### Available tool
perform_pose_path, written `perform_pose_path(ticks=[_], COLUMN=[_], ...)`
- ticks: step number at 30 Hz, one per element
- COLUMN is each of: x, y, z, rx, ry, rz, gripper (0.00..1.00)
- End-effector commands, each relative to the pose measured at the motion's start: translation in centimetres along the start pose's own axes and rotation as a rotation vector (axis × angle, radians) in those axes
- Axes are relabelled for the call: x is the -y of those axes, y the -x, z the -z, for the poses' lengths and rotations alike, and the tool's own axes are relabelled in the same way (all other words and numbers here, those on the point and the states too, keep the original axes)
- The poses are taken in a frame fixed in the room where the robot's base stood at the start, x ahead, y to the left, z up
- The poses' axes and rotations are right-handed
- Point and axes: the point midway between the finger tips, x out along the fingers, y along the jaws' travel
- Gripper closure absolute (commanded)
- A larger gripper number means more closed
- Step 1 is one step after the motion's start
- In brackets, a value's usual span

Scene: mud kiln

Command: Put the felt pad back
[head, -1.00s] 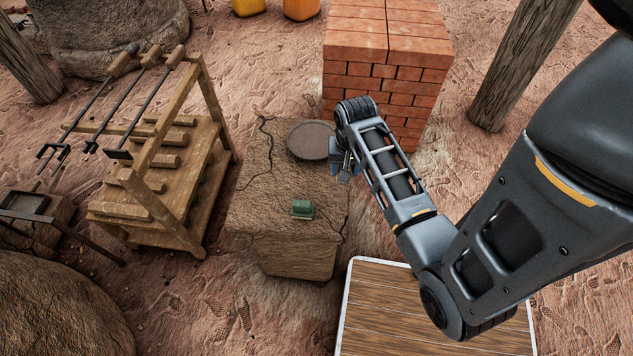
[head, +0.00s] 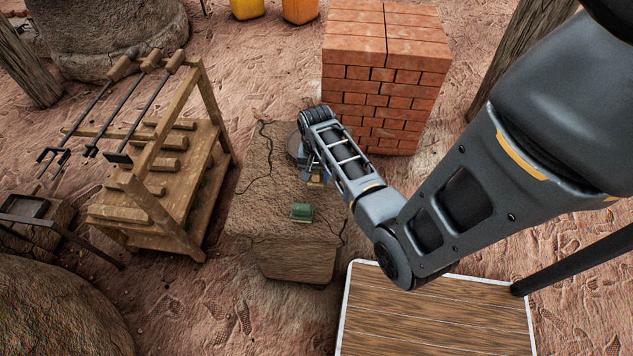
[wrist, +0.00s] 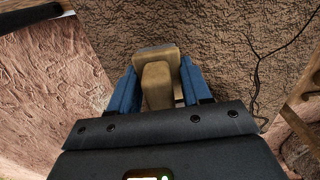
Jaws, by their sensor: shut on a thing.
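A brick stack (head: 375,90) stands behind the stone block. A wooden rack (head: 165,170) with long-handled tools stands to its left. A white-edged plank board (head: 430,315) lies at the front right. The stone top's left part is clear.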

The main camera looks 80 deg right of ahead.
Motion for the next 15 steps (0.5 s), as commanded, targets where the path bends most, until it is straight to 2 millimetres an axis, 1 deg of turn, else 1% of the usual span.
perform_pose_path(ticks=[6, 9, 15], x=[0.0, 0.0, 0.0], y=[-2.8, -3.7, -3.9], z=[0.0, 0.0, 0.0], rx=[0.001, 0.001, -0.001], ry=[-0.002, -0.001, 0.000], rz=[-0.001, 0.000, 0.001], gripper=[0.76, 0.76, 0.76])
